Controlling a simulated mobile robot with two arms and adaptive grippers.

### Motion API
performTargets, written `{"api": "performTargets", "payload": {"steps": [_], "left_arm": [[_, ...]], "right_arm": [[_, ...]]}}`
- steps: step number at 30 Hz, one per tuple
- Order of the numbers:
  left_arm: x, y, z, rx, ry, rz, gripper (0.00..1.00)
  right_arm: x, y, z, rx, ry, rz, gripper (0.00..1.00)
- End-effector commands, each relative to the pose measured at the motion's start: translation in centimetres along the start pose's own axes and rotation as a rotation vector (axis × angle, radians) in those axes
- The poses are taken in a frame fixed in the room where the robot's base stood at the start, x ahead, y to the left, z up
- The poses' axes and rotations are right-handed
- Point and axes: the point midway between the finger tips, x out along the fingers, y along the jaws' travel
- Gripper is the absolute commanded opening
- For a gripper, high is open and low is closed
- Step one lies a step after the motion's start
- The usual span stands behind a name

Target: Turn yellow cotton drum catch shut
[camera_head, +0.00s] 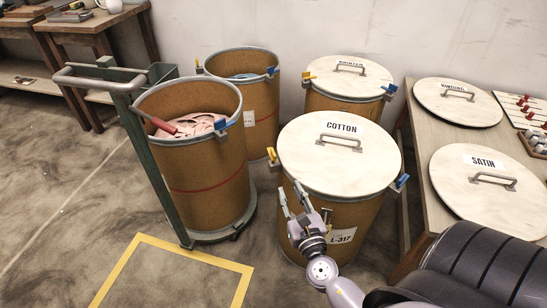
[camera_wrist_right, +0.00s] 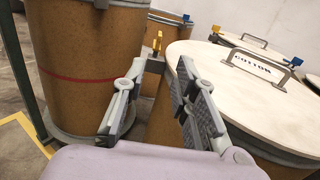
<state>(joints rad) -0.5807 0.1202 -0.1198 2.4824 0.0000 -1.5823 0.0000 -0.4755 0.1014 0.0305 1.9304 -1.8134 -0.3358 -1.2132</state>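The cotton drum (camera_head: 338,213) is a brown drum with a pale lid (camera_head: 310,160) marked COTTON lying on top. Its yellow catch (camera_head: 272,156) is at the left rim; its blue catch (camera_head: 401,182) is at the right rim. In the right wrist view the yellow catch (camera_wrist_right: 157,42) sticks up beside the lid (camera_wrist_right: 215,75), beyond the fingers. My right gripper (camera_head: 291,196) is open and empty by the drum's near left side, apart from the catch. Its spread fingers frame the catch in the wrist view (camera_wrist_right: 160,85). My left gripper is not in view.
An open drum of pink material (camera_head: 205,168) stands on a green cart (camera_head: 150,165) at left. Another open drum (camera_head: 258,110) and a lidded drum (camera_head: 350,75) stand behind. A table (camera_head: 425,150) with lids is at right. The floor at front left is clear.

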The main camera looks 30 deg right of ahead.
Motion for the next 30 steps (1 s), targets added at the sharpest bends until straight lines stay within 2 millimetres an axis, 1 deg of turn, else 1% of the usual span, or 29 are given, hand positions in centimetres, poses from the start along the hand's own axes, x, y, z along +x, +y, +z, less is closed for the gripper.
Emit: {"api": "performTargets", "payload": {"steps": [4, 9, 13, 17, 21, 25, 30], "left_arm": [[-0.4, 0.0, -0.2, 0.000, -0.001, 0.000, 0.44], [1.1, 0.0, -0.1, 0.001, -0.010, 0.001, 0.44], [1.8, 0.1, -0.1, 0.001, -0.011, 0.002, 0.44], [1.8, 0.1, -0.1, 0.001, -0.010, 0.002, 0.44], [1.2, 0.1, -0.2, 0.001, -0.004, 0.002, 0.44], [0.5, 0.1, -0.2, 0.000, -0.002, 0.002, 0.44], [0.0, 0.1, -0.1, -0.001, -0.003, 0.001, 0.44]], "right_arm": [[2.4, 0.0, 0.3, 0.005, -0.001, -0.002, 0.27], [6.2, 0.0, 0.2, 0.008, -0.001, -0.003, 0.27], [9.0, 0.0, 0.1, 0.008, 0.000, -0.002, 0.27], [11.8, 0.1, 0.0, 0.009, 0.001, -0.001, 0.27], [14.3, 0.0, 0.0, 0.009, 0.001, -0.002, 0.27], [15.8, 0.1, -0.1, 0.007, 0.002, 0.000, 0.27], [16.7, 0.0, -0.1, 0.007, 0.003, 0.000, 0.27]]}}
